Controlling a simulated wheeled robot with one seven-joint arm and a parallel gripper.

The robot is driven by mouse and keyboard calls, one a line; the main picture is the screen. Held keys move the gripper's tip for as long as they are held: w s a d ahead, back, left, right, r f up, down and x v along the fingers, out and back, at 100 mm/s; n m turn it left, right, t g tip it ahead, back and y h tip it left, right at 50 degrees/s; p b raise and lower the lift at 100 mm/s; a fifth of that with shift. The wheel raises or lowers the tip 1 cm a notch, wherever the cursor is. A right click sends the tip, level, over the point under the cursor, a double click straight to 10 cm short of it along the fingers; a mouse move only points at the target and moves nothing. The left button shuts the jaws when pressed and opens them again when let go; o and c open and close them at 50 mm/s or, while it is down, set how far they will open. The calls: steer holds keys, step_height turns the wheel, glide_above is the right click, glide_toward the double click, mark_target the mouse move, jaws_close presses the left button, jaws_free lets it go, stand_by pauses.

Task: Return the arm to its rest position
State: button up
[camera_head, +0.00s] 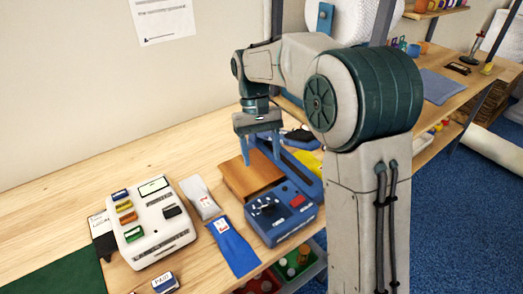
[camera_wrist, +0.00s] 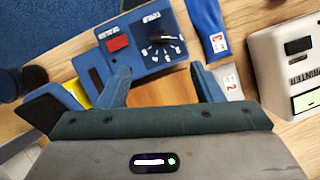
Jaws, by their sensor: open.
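My gripper (camera_head: 262,150) is at the end of my arm, pointing down above the workbench. Its two blue fingers stand apart with nothing between them. In the wrist view my gripper (camera_wrist: 160,84) also shows open, over a brown wooden board (camera_wrist: 155,92). In the head view the board (camera_head: 248,178) lies on the bench below the fingers. My arm is bent and hides part of the bench behind it.
A blue device with a dial (camera_head: 282,214) stands beside the board. A white machine with coloured buttons (camera_head: 150,232), grey and blue pouches (camera_head: 234,248) and a dark green mat (camera_head: 62,275) lie to the left. Bins (camera_head: 296,262) sit below the bench edge.

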steer(key=s+d+m+t, duration=0.1)
steer(key=s+d+t, duration=0.2)
steer(key=s+d, duration=0.4)
steer(key=s+d+m+t+y, duration=0.1)
steer(key=s+d+t, duration=0.3)
steer(key=s, duration=0.7)
steer(key=d+m, duration=0.1)
steer(key=d, duration=0.1)
steer(key=shift+s+d+r+t, duration=0.3)
steer(key=shift+s+d, duration=0.05)
steer(key=shift+d, duration=0.05)
